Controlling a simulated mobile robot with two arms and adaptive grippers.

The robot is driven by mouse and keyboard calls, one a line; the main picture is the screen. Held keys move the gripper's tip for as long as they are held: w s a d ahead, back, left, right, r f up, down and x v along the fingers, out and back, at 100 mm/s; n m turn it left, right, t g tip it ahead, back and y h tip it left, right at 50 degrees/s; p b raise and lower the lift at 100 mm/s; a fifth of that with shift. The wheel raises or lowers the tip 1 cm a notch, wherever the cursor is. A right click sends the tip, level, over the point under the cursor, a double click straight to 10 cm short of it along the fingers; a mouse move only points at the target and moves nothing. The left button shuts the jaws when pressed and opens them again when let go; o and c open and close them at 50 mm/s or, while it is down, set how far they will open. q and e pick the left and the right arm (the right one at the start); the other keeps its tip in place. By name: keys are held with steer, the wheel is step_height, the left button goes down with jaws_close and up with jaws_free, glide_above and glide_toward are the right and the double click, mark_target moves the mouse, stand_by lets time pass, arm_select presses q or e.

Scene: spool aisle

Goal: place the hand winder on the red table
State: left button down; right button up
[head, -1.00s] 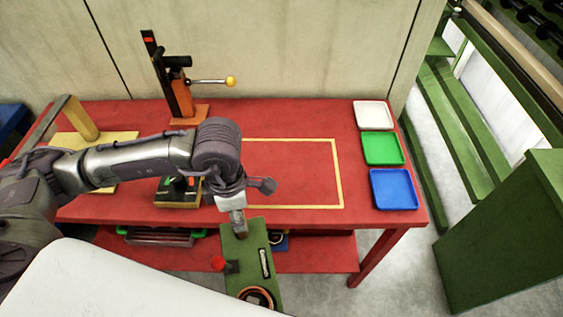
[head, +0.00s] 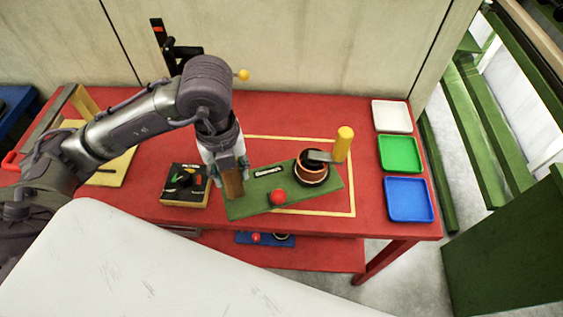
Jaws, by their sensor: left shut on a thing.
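The hand winder has a green base plate (head: 258,201), a red knob (head: 278,196), a dark and copper drum (head: 311,170) and a crank with a yellow handle (head: 344,144). It is over the yellow-outlined area of the red table (head: 345,118), roughly level; I cannot tell whether it touches the tabletop. My left gripper (head: 232,185) is shut on the brown block at the winder's left end. My right gripper is not in view.
White (head: 391,116), green (head: 400,153) and blue (head: 408,199) trays line the table's right side. A black-topped control box (head: 185,183) sits just left of the winder. A lever press (head: 165,48) stands at the back, partly hidden by my arm. A yellow board (head: 112,168) lies at left.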

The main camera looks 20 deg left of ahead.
arm_select(q)
steer(key=w+a+f+p, duration=0.1)
steer(key=w+f+p, duration=0.3)
steer(key=w+f, duration=0.6)
steer(key=shift+w+f, duration=0.35)
steer(key=shift+w, duration=0.25)
steer(key=c, duration=0.7)
jaws_free()
steer(key=shift+s+a, duration=0.1)
steer(key=shift+o, duration=0.2)
step_height(320, 180, up, 12)
steer(key=b, duration=0.3)
